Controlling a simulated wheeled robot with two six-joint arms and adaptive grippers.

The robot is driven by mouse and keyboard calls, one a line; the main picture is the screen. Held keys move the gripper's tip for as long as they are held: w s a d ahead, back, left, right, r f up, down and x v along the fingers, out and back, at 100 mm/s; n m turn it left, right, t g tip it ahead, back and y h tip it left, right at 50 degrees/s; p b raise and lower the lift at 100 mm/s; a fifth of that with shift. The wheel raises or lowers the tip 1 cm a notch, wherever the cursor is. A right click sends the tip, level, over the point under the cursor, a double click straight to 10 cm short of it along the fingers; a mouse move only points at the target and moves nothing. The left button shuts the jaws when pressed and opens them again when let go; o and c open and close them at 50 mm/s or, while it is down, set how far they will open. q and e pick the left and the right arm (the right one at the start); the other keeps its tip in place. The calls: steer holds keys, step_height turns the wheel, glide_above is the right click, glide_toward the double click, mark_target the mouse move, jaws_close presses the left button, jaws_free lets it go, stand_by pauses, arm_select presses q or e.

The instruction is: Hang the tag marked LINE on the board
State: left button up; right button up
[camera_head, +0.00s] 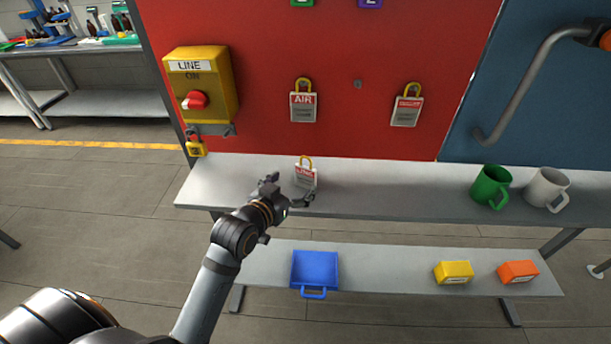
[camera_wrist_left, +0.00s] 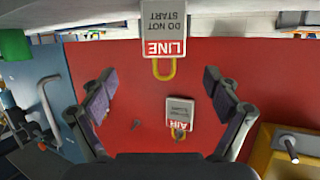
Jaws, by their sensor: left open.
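The LINE tag (camera_head: 305,176), white with a red band and a yellow loop, stands on the upper shelf below the red board (camera_head: 250,60). In the left wrist view, which is upside down, its LINE and DO NOT START text shows on the tag (camera_wrist_left: 164,28). My left gripper (camera_head: 291,190) is open, its fingers spread just in front of the tag. The tag lies between the finger directions in the wrist view, not gripped. A bare peg (camera_head: 358,84) sticks out of the board between the AIR tag (camera_head: 303,107) and another tag (camera_head: 406,111). My right gripper is not in view.
A yellow LINE switch box (camera_head: 222,85) with a red knob and a yellow padlock (camera_head: 197,149) is at the board's left. A green mug (camera_head: 489,186) and white mug (camera_head: 545,188) stand right on the upper shelf. The lower shelf holds a blue bin (camera_head: 315,270) and yellow and orange boxes.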

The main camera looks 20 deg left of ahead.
mark_target(305, 170)
arm_select(q)
steer(key=shift+x, duration=0.8)
steer(key=x, duration=0.1)
steer(key=p+x, duration=0.1)
steer(key=x, duration=0.2)
steer(key=shift+w+a+p, duration=0.3)
steer(key=shift+w+p, duration=0.05)
steer(key=shift+w, duration=0.1)
steer(key=shift+w+f, duration=0.1)
steer(key=shift+w, duration=0.1)
steer(key=shift+s, duration=0.1)
steer(key=shift+s, duration=0.1)
steer(key=shift+c, duration=1.1)
steer(key=c, duration=1)
